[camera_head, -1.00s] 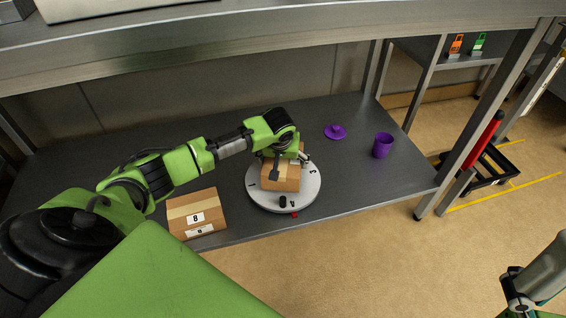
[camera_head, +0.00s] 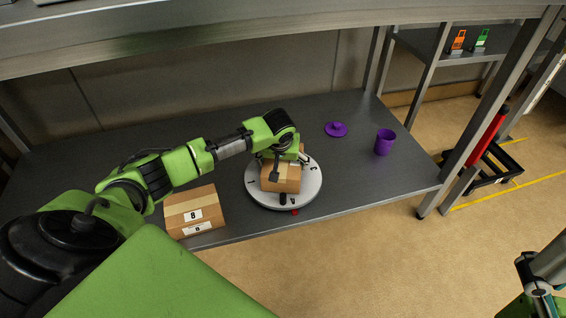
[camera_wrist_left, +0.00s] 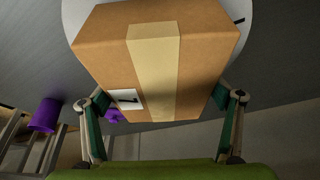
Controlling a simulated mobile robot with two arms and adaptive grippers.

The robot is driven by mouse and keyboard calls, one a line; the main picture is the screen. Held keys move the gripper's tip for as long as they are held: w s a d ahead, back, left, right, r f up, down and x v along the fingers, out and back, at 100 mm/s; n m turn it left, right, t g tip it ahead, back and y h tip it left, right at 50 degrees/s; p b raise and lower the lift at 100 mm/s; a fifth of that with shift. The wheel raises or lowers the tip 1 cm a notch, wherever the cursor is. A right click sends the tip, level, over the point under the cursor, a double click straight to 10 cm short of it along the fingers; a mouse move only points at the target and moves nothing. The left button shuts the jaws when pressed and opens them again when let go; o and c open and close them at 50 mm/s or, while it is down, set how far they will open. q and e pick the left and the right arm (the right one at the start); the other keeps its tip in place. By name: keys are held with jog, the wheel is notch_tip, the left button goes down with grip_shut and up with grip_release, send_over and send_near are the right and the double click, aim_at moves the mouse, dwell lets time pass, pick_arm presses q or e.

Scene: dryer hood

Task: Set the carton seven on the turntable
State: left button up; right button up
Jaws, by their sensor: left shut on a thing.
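A brown carton (camera_head: 281,178) with pale tape is over the grey round turntable (camera_head: 311,184). My left gripper (camera_head: 284,163) is shut on it. In the left wrist view the carton (camera_wrist_left: 205,50) sits between the two fingers (camera_wrist_left: 164,112), one on each side. Its white label (camera_wrist_left: 124,99) has a dark mark that I cannot read for certain. The carton looks level and within the turntable's rim. I cannot tell whether its underside touches the disc.
A carton marked 8 (camera_head: 194,212) lies on the dark table (camera_head: 130,135), left of the turntable. A purple lid (camera_head: 336,129) and purple cup (camera_head: 385,142) stand to the right. A steel shelf (camera_head: 200,50) runs overhead. A black knob (camera_head: 283,199) sits at the turntable's front.

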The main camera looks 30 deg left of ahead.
pick_arm(q)
jog(key=shift+f, duration=0.25)
jog(key=o, duration=1.8)
jog(key=shift+c, duration=0.2)
jog(key=shift+f, duration=0.15)
jog(key=v, duration=1.2)
